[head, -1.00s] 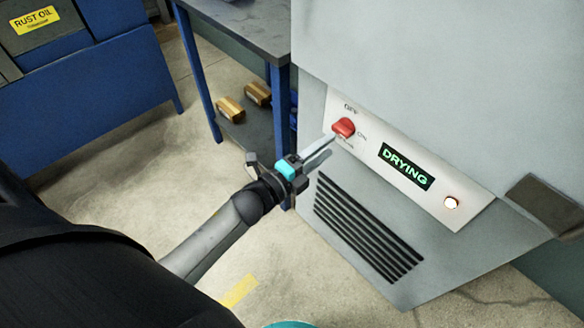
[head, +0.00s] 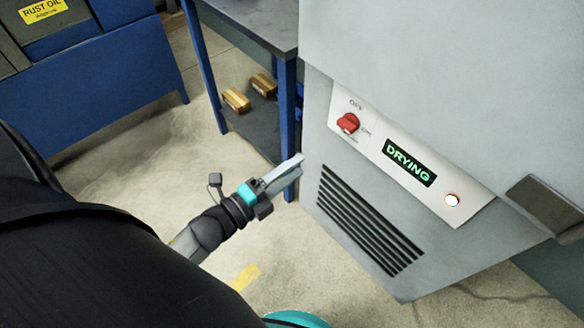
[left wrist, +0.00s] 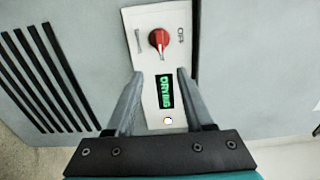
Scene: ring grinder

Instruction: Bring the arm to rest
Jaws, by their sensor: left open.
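My left gripper (head: 290,172) is open and empty in the head view, in front of the grey machine and to the left of its vent slots. In the left wrist view its two fingers (left wrist: 155,88) stand apart with the white control panel (left wrist: 150,22) beyond them. The red knob (head: 348,123) is on that panel, and it also shows in the left wrist view (left wrist: 158,39). The gripper is clear of the knob. The display (head: 409,162) reads DRYING in green, and a round light (head: 452,200) glows beside it. My right gripper is not in view.
The grey machine (head: 440,70) fills the right side. A blue-legged table (head: 250,28) stands behind the gripper, with two brown boxes (head: 236,99) on its lower shelf. A blue cabinet (head: 90,95) labelled RUST OIL is at the left. Bare floor lies between them.

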